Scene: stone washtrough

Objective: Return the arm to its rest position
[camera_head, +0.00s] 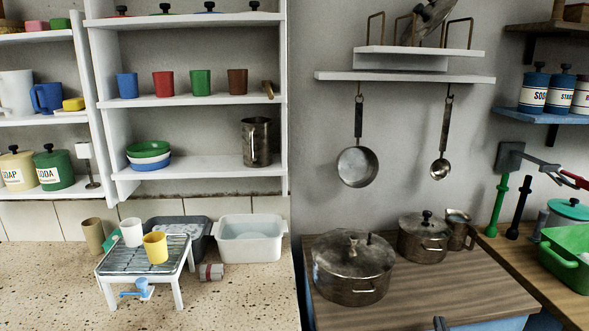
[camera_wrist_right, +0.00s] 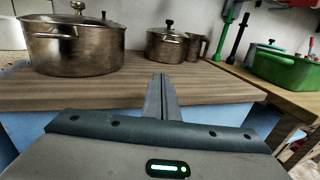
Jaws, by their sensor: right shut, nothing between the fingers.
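My right gripper (camera_head: 440,323) shows only as a dark tip at the bottom edge of the head view, by the front of the wooden counter (camera_head: 440,290). In the right wrist view its two fingers (camera_wrist_right: 161,98) lie together, shut with nothing between them. They point toward the counter, which has blue fronts below. My left gripper is in neither view.
A large lidded pot (camera_head: 352,270), a smaller lidded pot (camera_head: 423,240) and a metal jug (camera_head: 459,232) stand on the counter. A green pot (camera_head: 570,257) stands at right. A rack (camera_head: 147,257) with cups stands on the left counter. The counter's front right is clear.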

